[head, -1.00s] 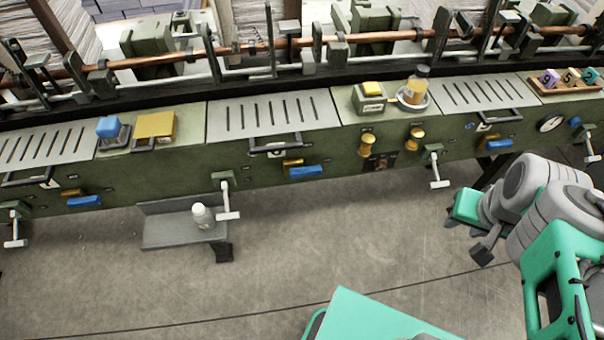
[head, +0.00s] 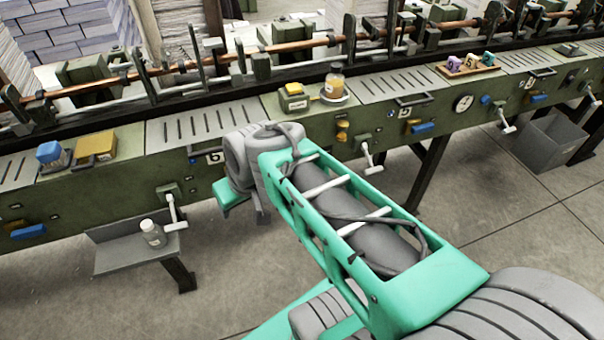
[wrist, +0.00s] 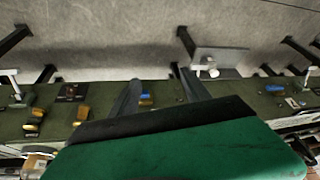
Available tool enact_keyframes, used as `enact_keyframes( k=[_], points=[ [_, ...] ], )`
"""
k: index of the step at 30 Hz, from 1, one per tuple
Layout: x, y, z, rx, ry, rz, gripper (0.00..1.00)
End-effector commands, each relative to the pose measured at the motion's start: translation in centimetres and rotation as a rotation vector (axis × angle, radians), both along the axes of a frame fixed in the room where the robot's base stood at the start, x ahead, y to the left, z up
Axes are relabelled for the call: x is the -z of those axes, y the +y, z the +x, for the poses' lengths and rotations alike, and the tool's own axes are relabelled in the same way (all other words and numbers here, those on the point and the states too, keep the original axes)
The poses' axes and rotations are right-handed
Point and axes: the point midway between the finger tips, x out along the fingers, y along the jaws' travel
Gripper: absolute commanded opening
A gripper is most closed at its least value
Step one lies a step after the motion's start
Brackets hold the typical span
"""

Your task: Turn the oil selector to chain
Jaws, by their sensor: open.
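I cannot read which control is the oil selector. In the head view a yellow knob (head: 342,131) shows on the green machine's front (head: 325,122), and my arm covers the panel left of it.
A grey shelf (head: 115,250) with a white bottle (head: 152,233) juts out at left. Crank handles (head: 370,160) stick out of the front. An oil jar (head: 334,84) and a yellow-topped box (head: 293,97) stand on top.

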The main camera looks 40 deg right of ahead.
Motion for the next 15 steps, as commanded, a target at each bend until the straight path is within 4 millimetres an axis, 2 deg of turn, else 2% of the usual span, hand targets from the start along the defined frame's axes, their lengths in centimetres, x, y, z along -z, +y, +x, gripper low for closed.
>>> enact_keyframes(
  k=[1,3,5,6,8,11,12,15],
  points=[
    [6.0,-1.4,1.9,0.024,-0.042,0.035,0.56],
    [10.6,-3.3,5.1,0.05,-0.145,0.101,0.56],
    [13.9,-5.5,7.6,0.088,-0.254,0.165,0.56],
    [15.8,-7.3,9.1,0.123,-0.333,0.207,0.56],
    [18.4,-10.5,10.8,0.188,-0.46,0.268,0.56],
    [21.5,-17.1,11.9,0.333,-0.695,0.354,0.56],
    [22.2,-20.0,11.7,0.397,-0.79,0.377,0.56],
    [23.2,-26.5,9.8,0.547,-0.995,0.414,0.56]
  ],
)
